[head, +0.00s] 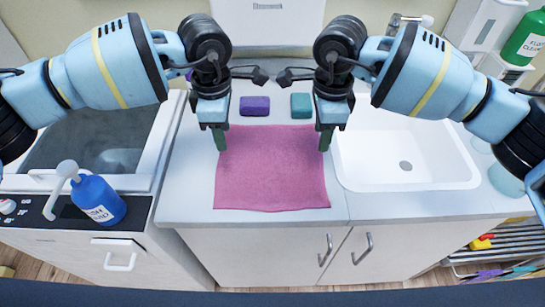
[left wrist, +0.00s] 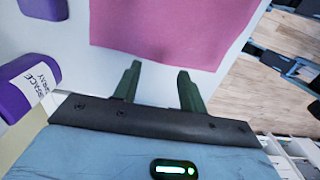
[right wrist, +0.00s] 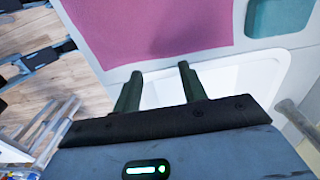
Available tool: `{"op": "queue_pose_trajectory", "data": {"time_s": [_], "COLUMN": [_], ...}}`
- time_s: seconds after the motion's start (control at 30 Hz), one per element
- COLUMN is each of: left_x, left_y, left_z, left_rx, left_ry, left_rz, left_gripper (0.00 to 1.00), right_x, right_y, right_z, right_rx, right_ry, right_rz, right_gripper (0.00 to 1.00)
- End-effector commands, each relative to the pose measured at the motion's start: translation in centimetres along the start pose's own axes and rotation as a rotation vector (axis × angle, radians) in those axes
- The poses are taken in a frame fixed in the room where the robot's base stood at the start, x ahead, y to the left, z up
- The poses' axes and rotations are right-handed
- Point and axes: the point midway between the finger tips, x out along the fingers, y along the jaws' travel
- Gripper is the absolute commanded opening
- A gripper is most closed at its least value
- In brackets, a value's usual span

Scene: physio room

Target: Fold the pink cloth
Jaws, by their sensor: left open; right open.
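The pink cloth (head: 271,172) lies flat and spread out on the white counter, roughly square. It also shows in the left wrist view (left wrist: 170,30) and in the right wrist view (right wrist: 150,25). My left gripper (head: 220,140) is over the cloth's far left corner, open and empty. Its two fingers (left wrist: 157,78) point toward the cloth's edge in the left wrist view. My right gripper (head: 325,140) is over the far right corner, open and empty. Its fingers (right wrist: 158,80) point toward the cloth in the right wrist view. The far corners are partly hidden behind the grippers.
A purple block (head: 255,106) and a teal block (head: 301,106) lie behind the cloth. A white sink (head: 400,175) is right of it. A blue pump bottle (head: 97,200) stands at the left. The counter (head: 190,190) has narrow free strips around the cloth.

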Motion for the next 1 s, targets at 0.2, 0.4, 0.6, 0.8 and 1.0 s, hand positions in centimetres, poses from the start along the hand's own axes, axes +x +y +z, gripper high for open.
{"op": "queue_pose_trajectory", "data": {"time_s": [0.2,0.4,0.6,0.8,1.0], "left_x": [3.1,5.7,7.2,7.4,7.6], "left_y": [-0.1,-0.1,-0.1,0.0,-0.1], "left_z": [0.0,0.0,0.0,0.0,0.0], "left_rx": [0.000,-0.001,0.000,0.000,0.000], "left_ry": [0.000,0.000,-0.001,-0.001,-0.001], "left_rz": [-0.003,-0.002,-0.001,0.000,-0.002], "left_gripper": [0.42,0.42,0.42,0.42,0.42], "right_x": [3.1,5.7,7.2,7.4,7.6], "right_y": [0.1,0.0,0.0,0.0,0.1], "right_z": [0.0,0.0,0.0,0.0,0.0], "right_rx": [0.001,0.000,0.000,0.000,0.000], "right_ry": [0.001,0.000,0.000,0.000,0.000], "right_rz": [0.004,0.002,0.002,0.001,0.003], "right_gripper": [0.42,0.42,0.42,0.42,0.42]}}
